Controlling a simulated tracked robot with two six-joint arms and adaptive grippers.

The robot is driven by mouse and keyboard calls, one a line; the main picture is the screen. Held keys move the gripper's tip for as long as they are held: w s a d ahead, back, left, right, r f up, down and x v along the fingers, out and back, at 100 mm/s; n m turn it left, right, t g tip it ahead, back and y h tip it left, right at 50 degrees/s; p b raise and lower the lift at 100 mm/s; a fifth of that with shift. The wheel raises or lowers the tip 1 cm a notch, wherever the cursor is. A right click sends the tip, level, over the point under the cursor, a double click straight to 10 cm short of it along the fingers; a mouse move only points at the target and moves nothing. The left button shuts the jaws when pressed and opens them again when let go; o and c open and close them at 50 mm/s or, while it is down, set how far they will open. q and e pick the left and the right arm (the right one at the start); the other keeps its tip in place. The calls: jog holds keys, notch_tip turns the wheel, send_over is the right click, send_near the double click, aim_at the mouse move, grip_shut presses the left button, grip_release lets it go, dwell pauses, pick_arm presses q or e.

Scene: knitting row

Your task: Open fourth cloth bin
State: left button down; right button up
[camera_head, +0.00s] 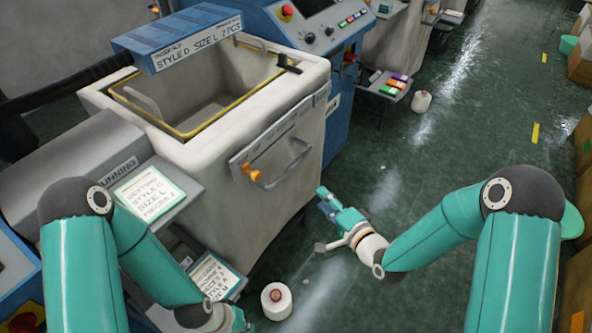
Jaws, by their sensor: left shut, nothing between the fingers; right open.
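A cream cloth bin (230,205) stands at upper centre, its open top edged in yellow. Its interior shows pale and looks empty. On its front is a panel (282,140) with a grey bar handle (285,168) and an orange latch (251,172). The panel lies against the bin front. I cannot tell from this view whether it is the fourth bin. My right gripper (325,222) is open and empty, in front and to the right of the bin, apart from the handle. My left gripper (237,321) is shut and empty at the bottom edge, partly cut off.
A blue machine (312,45) with buttons stands behind the bin. Label cards (148,194) sit on a grey machine at left. A white yarn cone (277,300) stands on the floor near my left gripper, another (421,101) further back. The green floor (400,170) at right is mostly clear.

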aim_at(293, 169)
jog(key=x, duration=1.6)
jog(key=shift+w+a+b, duration=0.2)
jog(key=shift+b, duration=0.1)
